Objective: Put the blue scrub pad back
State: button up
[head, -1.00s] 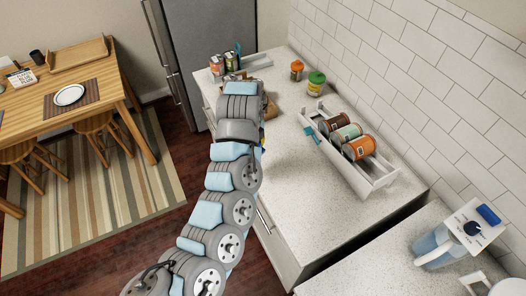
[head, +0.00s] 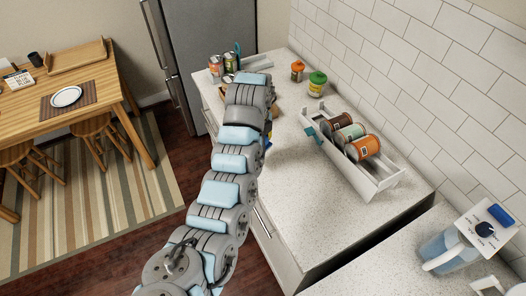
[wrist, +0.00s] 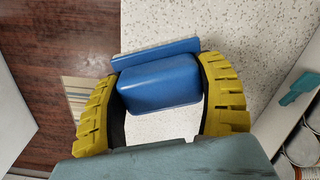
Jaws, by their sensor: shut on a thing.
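The blue scrub pad (wrist: 160,82) is between the yellow fingers of my gripper (wrist: 162,68) in the wrist view. It looks like a rounded blue block with a flatter, paler-edged plate on its far side. My gripper is shut on it. The speckled counter (wrist: 240,25) shows beyond and below the pad, with the counter's edge to the left; I cannot tell the pad's height. In the head view my arm hides most of my gripper and the pad.
A white rack (head: 375,187) with cans lying in it stands on the counter, a teal piece (head: 311,133) at its left side. Orange (head: 297,70) and green-lidded (head: 316,84) jars stand behind. Several cans (head: 229,62) are at the far end. A pitcher (head: 445,248) stands front right.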

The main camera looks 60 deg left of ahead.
jog(key=shift+w+a+f+b, duration=0.25)
jog(key=shift+w+f+b, duration=0.15)
jog(key=shift+f, duration=0.15)
jog(key=shift+w+a+f+b, duration=0.25)
jog(key=shift+w+f+b, duration=0.1)
jog(key=shift+f, duration=0.15)
jog(key=shift+w+a+f, duration=0.6)
jog(key=shift+w+f, duration=0.05)
jog(key=shift+f, duration=0.25)
jog(key=shift+f, duration=0.1)
jog(key=shift+w+f+b, duration=0.1)
jog(key=shift+f+b, duration=0.25)
jog(key=shift+f, duration=1.35)
jog(key=shift+f, duration=0.1)
jog(key=o, duration=1.2)
jog(key=shift+a, duration=0.1)
notch_tip(320, 180, up, 12)
jog(key=shift+r, duration=0.15)
